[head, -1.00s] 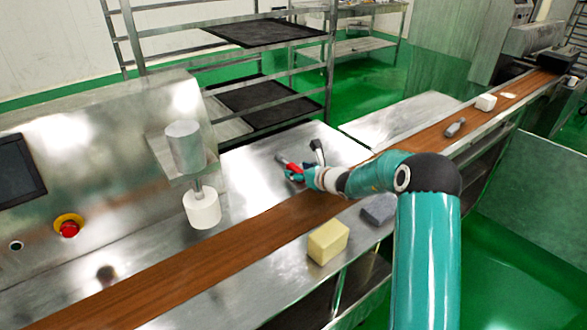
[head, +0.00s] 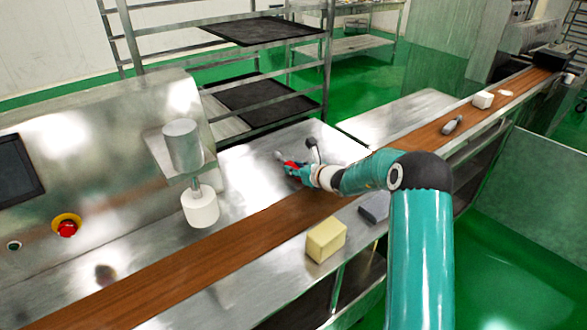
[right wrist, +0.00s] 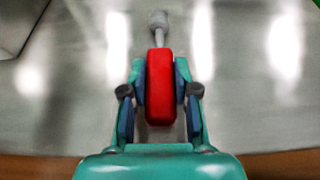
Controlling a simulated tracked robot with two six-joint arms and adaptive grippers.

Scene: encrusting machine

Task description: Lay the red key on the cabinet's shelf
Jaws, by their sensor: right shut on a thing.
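The red key (right wrist: 160,88) has a thick red handle and a grey shaft with a wider tip, which points away from my right gripper. My right gripper (right wrist: 160,92) is shut on the red handle, with one finger on each side. In the head view, the right gripper (head: 295,170) and the red key (head: 291,164) are over the steel top (head: 255,165) behind the brown belt. I cannot tell whether the key touches the steel. My left gripper is not in view. I cannot make out which surface is the cabinet's shelf.
A steel post with a white cylinder (head: 200,208) stands left of the gripper. The brown belt (head: 220,240) runs diagonally in front. A yellow block (head: 326,240) and a dark grey block (head: 375,207) sit on the front ledge. A rack with black trays (head: 262,104) stands behind.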

